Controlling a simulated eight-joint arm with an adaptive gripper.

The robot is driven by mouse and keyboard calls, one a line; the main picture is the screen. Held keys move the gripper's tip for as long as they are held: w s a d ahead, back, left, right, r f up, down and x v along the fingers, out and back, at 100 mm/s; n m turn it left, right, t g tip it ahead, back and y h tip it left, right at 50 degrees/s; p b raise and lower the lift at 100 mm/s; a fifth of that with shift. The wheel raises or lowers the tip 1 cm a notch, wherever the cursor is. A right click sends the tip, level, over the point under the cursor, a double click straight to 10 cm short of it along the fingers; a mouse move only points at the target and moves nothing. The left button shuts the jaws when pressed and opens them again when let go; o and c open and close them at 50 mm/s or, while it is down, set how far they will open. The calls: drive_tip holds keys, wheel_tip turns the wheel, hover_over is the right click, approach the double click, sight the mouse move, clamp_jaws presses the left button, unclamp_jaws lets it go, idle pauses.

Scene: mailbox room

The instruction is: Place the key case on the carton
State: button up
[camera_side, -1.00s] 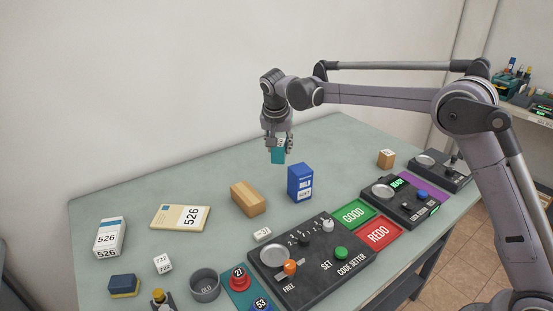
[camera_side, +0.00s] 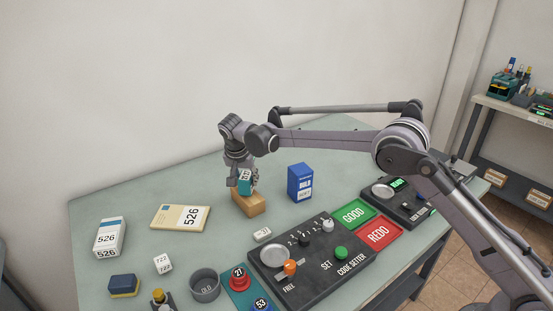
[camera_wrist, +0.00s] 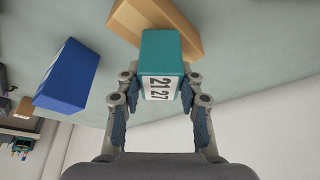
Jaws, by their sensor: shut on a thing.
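The key case looks like the teal block (camera_side: 246,181) with a white number label. My gripper (camera_side: 240,180) is shut on it. In the wrist view, the fingers of my gripper (camera_wrist: 161,90) hold the two sides of the teal key case (camera_wrist: 162,47), and its label reads 21 27. The carton looks like the plain tan box (camera_side: 249,204) on the table, directly below the key case. It also shows behind the case in the wrist view (camera_wrist: 190,35). The case is at the carton's top; I cannot tell whether they touch. Part of the carton's top is hidden.
A blue box (camera_side: 300,182) stands just right of the carton. A small white tag (camera_side: 262,234) and the dark control panel (camera_side: 312,262) are in front. The table behind the carton is clear.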

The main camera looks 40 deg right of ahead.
drive_tip(key=shift+f, duration=0.3)
drive_tip(key=o, duration=1.2)
drive_tip(key=v, duration=1.2)
drive_tip(key=s+d+r+n+y, duration=0.1)
drive_tip(key=s+d+r+n, duration=0.1)
drive_tip(key=s+d+r, duration=0.4)
drive_tip(key=s+d+n+t+y, duration=0.1)
drive_tip(key=s+d+n, duration=0.15)
drive_tip(key=s, duration=0.75)
drive_tip(key=s+d+n+t+y, duration=0.15)
drive_tip(key=s+d, duration=0.25)
drive_tip(key=s, duration=0.6)
drive_tip(key=s+f+n, duration=0.1)
drive_tip(key=s+f, duration=0.1)
drive_tip(key=s+d+f+n+t, duration=0.1)
drive_tip(key=s+f, duration=0.1)
drive_tip(key=s, duration=0.1)
drive_tip(key=s+f+n, duration=0.1)
drive_tip(key=s+f, duration=0.1)
drive_tip(key=s, duration=0.1)
drive_tip(key=shift+s+d+f+t, duration=0.15)
drive_tip(key=shift+s+d+t, duration=0.1)
drive_tip(key=shift+d, duration=0.15)
